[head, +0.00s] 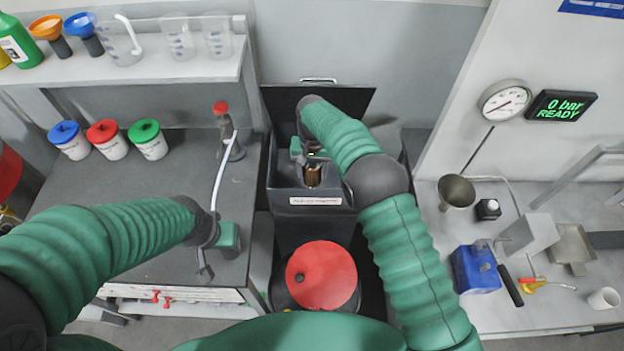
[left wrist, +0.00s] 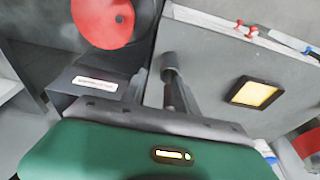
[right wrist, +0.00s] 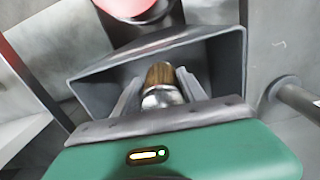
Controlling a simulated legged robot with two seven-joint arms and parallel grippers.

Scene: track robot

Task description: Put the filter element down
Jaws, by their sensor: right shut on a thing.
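The filter element (head: 312,175) is a small brown-gold cylinder, held upright in my right gripper (head: 311,158). It is at the mouth of the open grey bin (head: 310,210). In the right wrist view, the filter element (right wrist: 160,75) with its metal end sits between the two fingers of my right gripper (right wrist: 158,85), inside the outline of the bin rim (right wrist: 240,65). Whether it touches the bin floor is hidden. My left gripper (head: 205,271) is over the front right edge of the left bench; its fingers (left wrist: 163,80) appear apart with nothing clearly held.
A drum with a red lid (head: 320,275) stands in front of the bin.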

